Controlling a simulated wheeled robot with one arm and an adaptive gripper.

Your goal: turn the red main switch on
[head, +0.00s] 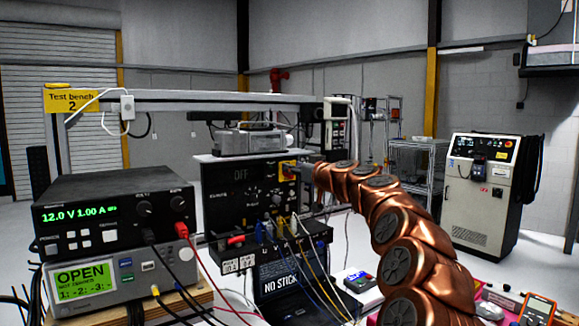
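A black control unit (222,190) stands in the middle of the bench, with small knobs and sockets on its front. The red main switch (287,170) sits on a yellow plate at the unit's upper right. My copper-coloured arm reaches in from the lower right. My gripper (301,172) is at the right edge of the yellow plate, close to the switch. Its fingers are small and dark here, so I cannot tell whether it is open or shut, or whether it touches the switch. Part of the plate and the switch's exact angle are hard to make out. Dim lettering on the unit looks like "OFF".
A power supply (112,215) reading 12.0 V 1.00 A stands at the left on a green-screened meter (125,275) showing OPEN. Cables hang across the bench front. A cabinet (485,190) stands back right.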

